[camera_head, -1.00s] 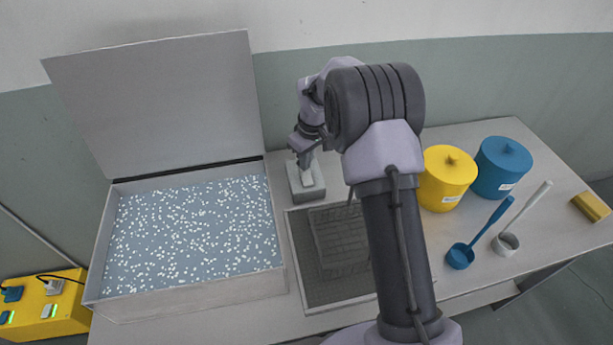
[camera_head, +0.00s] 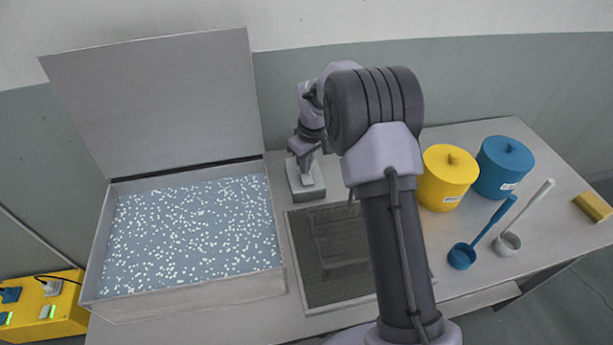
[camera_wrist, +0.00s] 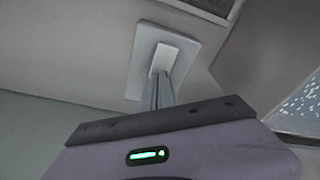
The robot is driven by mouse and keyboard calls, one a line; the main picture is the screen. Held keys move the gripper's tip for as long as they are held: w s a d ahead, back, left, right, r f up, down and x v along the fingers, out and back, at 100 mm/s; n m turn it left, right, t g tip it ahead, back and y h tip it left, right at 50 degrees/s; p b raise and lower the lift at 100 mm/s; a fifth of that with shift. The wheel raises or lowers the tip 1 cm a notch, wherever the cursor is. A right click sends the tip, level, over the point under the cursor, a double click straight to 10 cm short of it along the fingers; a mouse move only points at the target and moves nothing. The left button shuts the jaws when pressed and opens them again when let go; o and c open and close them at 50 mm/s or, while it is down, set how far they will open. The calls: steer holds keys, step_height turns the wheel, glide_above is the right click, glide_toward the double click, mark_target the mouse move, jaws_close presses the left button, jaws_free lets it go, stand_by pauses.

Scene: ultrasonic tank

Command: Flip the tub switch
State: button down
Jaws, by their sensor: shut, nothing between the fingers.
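The tub switch is a small grey box (camera_head: 308,191) with a pale rocker (camera_head: 307,179) on top, just right of the tub (camera_head: 190,290). In the wrist view its plate (camera_wrist: 188,45) and white rocker (camera_wrist: 165,58) lie ahead of the fingers. My gripper (camera_head: 305,170) is shut and empty, pointing down at the rocker. In the wrist view the closed fingertips (camera_wrist: 160,78) overlap the rocker's near end; I cannot tell whether they touch it. The tub's lid stands open, and white specks cover its blue-grey inside.
A dark mesh tray (camera_head: 313,293) lies right of the tub, partly behind my arm. Yellow (camera_head: 445,185) and blue (camera_head: 497,172) lidded pots, a blue ladle (camera_head: 462,256), a white ladle (camera_head: 508,243) and a yellow block (camera_head: 592,207) are at right. A yellow power box (camera_head: 60,318) is lower left.

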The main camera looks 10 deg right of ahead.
steer(key=shift+f, duration=0.1)
step_height(320, 180, up, 7)
steer(key=p, duration=0.5)
steer(key=shift+f, duration=0.1)
step_height(320, 180, up, 9)
steer(key=m, duration=0.2)
glide_above(306, 183)
steer(key=s+a+r+m+t+b, duration=0.1)
steer(key=s+r+m+t, duration=0.15)
steer(key=s+r, duration=0.7)
steer(key=s+a+m+t+y+b, duration=0.1)
steer(key=s+m, duration=0.5)
steer(key=s, duration=1.6)
steer(key=shift+s+a+r+t+b, duration=0.2)
steer(key=shift+s+a+t+b, duration=0.15)
steer(key=shift+a, duration=0.25)
